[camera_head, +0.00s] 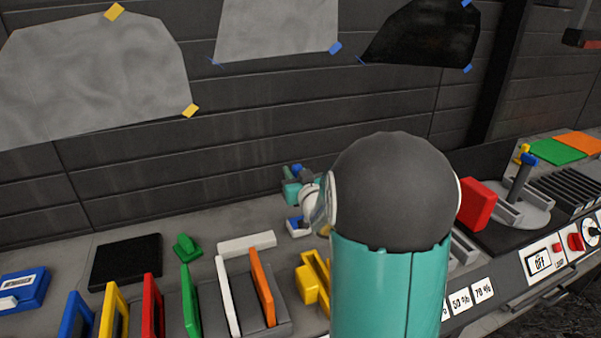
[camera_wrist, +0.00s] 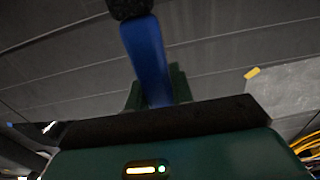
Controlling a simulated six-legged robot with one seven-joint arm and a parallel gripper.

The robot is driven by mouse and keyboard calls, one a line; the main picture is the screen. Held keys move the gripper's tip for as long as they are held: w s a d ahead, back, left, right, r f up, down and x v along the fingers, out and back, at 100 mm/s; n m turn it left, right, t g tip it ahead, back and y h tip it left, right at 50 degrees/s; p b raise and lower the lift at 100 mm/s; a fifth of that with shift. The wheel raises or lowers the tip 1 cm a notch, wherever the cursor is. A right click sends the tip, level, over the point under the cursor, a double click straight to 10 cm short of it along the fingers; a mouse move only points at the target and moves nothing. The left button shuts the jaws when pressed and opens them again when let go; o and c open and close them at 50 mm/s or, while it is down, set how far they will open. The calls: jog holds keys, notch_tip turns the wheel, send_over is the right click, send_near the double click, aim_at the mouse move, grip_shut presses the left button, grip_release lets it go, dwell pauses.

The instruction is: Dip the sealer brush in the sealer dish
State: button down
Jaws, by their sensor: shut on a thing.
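The sealer brush (camera_wrist: 146,55) has a blue handle and a dark end, which points to the top of the wrist view. My gripper (camera_wrist: 157,88) is shut on its handle, between two green fingers. In the head view my gripper (camera_head: 293,188) is small and partly hidden behind my own arm, above the back of the bench. Only a bit of blue shows at it there. A small blue and white item (camera_head: 297,226) sits on the bench just below the gripper. It may be the sealer dish, but its inside cannot be made out.
A rack (camera_head: 262,317) of coloured upright panels fills the front left. A black pad (camera_head: 126,261), a labelled blue box (camera_head: 25,290) and a white bar (camera_head: 247,243) lie nearby. A red block (camera_head: 477,203) stands right of my arm. The wall with film sheets rises behind.

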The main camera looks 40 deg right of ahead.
jog(key=shift+d+f, duration=0.15)
jog(key=shift+f, duration=1.3)
jog(key=shift+d+f, duration=0.1)
jog(key=shift+f, duration=1.35)
jog(key=shift+f, duration=0.55)
jog(key=shift+r, duration=0.1)
notch_tip(320, 180, up, 7)
jog(key=shift+s, duration=0.15)
dwell(0.8)
